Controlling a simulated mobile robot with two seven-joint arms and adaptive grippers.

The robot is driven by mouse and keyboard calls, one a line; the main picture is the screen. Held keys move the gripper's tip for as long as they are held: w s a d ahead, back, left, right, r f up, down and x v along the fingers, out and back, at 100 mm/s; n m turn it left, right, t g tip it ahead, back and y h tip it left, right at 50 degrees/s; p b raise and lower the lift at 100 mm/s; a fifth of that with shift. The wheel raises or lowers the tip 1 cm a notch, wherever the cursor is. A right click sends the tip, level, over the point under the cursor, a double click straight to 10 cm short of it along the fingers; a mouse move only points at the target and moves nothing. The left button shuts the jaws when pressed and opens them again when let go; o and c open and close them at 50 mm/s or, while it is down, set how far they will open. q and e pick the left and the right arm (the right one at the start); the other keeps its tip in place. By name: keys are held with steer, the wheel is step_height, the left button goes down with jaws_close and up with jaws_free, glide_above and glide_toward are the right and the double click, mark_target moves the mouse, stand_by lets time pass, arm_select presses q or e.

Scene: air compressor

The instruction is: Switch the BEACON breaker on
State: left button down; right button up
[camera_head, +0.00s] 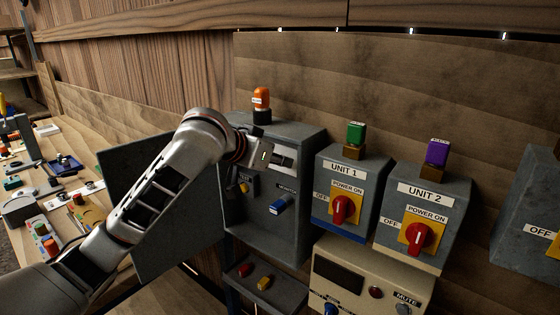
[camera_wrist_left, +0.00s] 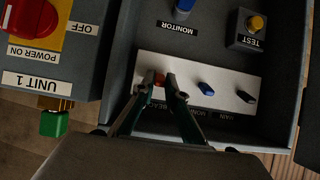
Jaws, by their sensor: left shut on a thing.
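The open grey breaker box (camera_head: 290,225) stands at the middle of the head view. Inside it is a pale strip (camera_wrist_left: 225,86) of small toggles. In the left wrist view, which shows the box upside down, an orange-red toggle (camera_wrist_left: 158,78) sits between the fingertips of my left gripper (camera_wrist_left: 161,80). The gripper is shut on this toggle, and its fingers partly cover the label below it. In the head view my gripper (camera_head: 262,155) reaches into the box and hides part of the strip.
The box's open door (camera_head: 125,170) hangs left behind my arm. An orange beacon (camera_head: 261,98) tops the box. A blue MONITOR knob (camera_head: 281,204) and a yellow TEST button (camera_wrist_left: 256,23) are nearby. UNIT 1 (camera_head: 345,165) and UNIT 2 (camera_head: 430,190) boxes stand right.

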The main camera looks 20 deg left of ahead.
arm_select(q)
steer(key=c, duration=2)
jaws_free()
steer(key=shift+c, duration=0.2)
steer(key=v, duration=1.2)
steer(key=shift+r, duration=0.1)
